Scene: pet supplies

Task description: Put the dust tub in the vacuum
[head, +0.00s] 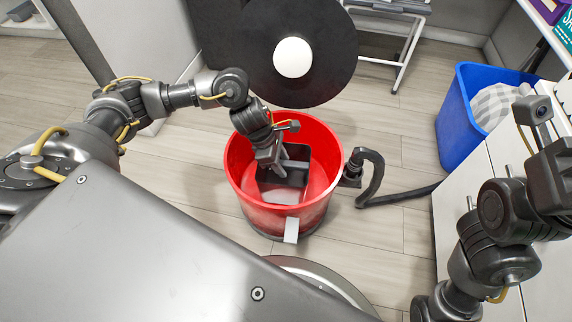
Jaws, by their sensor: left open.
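The vacuum is a red, open-topped round drum (243,180) standing on the floor in the middle of the head view. A black hose (372,178) leaves its right side. A large black disc with a white centre (328,72) shows just behind the drum's opening. The dust tub, a dark grey box (294,173), is inside the drum; whether it rests on the bottom is hard to tell. My left gripper (270,158) reaches into the drum at the tub's left edge, with its jaws open. My right arm is at the right edge, its fingertips out of sight.
A blue bin (455,128) with a checked grey-white cloth (492,107) stands on the right, beside a white cabinet (450,215). A metal-framed stand (408,50) is at the back. Wood floor is clear between the drum and the bin, apart from the hose.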

